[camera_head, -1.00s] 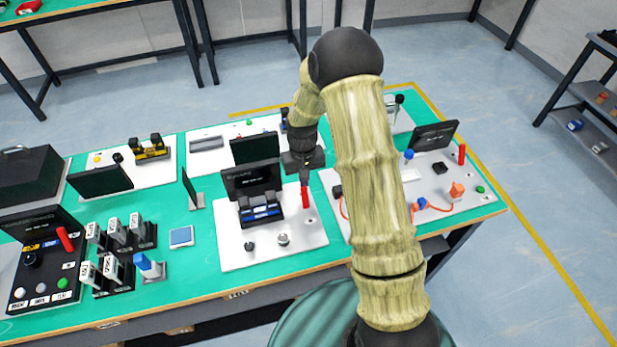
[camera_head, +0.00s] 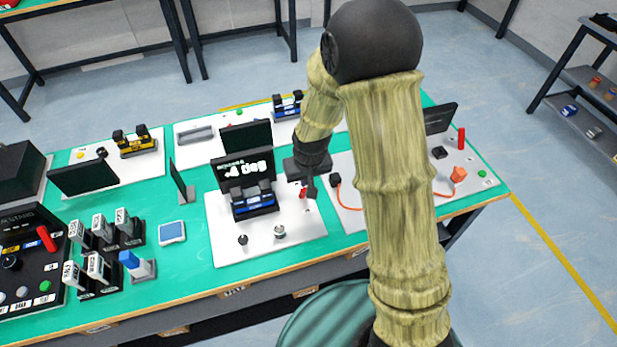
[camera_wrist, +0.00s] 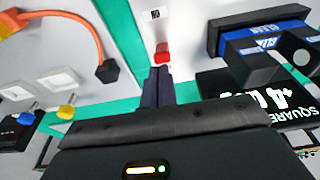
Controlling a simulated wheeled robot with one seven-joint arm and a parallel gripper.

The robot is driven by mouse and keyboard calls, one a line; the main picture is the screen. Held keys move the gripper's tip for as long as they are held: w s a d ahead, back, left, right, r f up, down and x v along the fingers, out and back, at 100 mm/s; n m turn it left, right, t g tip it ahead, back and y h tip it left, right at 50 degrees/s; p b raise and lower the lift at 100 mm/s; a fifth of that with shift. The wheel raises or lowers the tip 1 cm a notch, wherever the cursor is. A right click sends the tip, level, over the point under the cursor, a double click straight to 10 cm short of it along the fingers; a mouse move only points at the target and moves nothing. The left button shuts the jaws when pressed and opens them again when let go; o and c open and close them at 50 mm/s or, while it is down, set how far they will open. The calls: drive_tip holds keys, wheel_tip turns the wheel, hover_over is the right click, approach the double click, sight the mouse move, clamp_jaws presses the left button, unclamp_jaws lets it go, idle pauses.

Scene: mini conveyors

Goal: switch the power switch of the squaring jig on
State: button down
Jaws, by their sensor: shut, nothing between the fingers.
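The squaring jig is a white panel (camera_head: 225,250) with a blue-fronted clamp block (camera_head: 254,202) and a screen (camera_head: 240,170) behind it. The screen is lit and reads about "+4 deg"; it also shows in the wrist view (camera_wrist: 262,103) with part of the word "SQUARE". The red power switch (camera_head: 303,193) is at the panel's right side, partly hidden by my gripper. In the wrist view the red switch (camera_wrist: 162,53) lies just beyond my fingertips. My gripper (camera_head: 311,192) is shut and empty, close at the switch; I cannot tell whether they touch.
To the right is another white panel (camera_head: 345,212) with an orange cable and its own red lever (camera_head: 461,138). Grey labelled blocks (camera_head: 100,268) and a blue-topped pad (camera_head: 172,232) stand to the left. A dark knob (camera_head: 243,240) and a metal knob (camera_head: 279,232) sit at the jig's front.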

drive_tip(key=shift+r, duration=0.15)
drive_tip(key=shift+r+p, duration=0.7)
drive_tip(key=v, duration=0.9)
drive_tip(key=shift+s, duration=0.45)
